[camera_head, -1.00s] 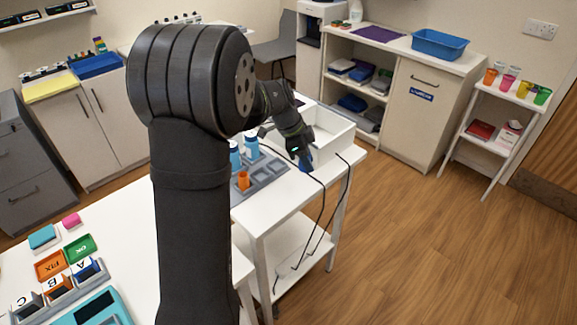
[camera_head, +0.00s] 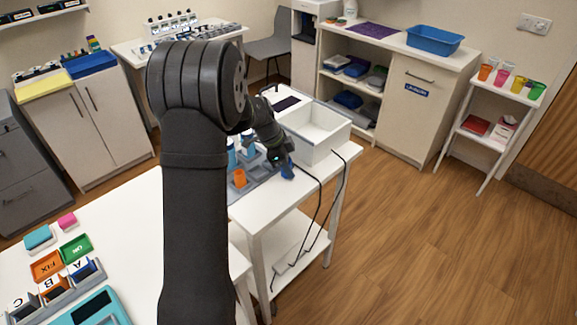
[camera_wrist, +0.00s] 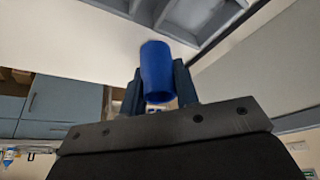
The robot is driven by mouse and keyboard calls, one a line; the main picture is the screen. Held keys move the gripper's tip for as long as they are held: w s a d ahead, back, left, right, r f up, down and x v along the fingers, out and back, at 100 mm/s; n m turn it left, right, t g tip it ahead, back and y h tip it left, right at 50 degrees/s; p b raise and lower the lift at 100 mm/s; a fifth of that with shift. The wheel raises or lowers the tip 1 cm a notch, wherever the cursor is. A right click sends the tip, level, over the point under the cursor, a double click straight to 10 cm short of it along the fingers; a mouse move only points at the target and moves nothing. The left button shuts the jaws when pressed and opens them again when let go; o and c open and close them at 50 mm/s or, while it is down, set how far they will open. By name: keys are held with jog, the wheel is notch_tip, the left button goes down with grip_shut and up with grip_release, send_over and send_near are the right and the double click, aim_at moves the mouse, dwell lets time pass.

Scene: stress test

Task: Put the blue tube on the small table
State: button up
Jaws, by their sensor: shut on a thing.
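In the head view the tube (camera_head: 287,172) shows at the tip of my gripper (camera_head: 284,165), low over the white table (camera_head: 285,200) with the grey rack. I cannot tell whether the tube touches the tabletop. A smaller white stand (camera_head: 500,97) with coloured cups is at the far right.
A grey rack (camera_head: 262,172) with blue bottles and an orange cup (camera_head: 239,178) is left of my gripper. A white open box (camera_head: 320,145) stands just behind and right. Black cables (camera_head: 318,215) hang over the table's right edge. The floor to the right is clear.

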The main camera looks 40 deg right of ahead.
jog(key=o, duration=1)
jog(key=shift+f, duration=0.1)
jog(key=shift+o, duration=0.2)
jog(key=v, duration=1.2)
jog(key=x, duration=1.2)
notch_tip(320, 180, up, 3)
jog(key=shift+f, duration=0.1)
jog(key=shift+r, duration=0.7)
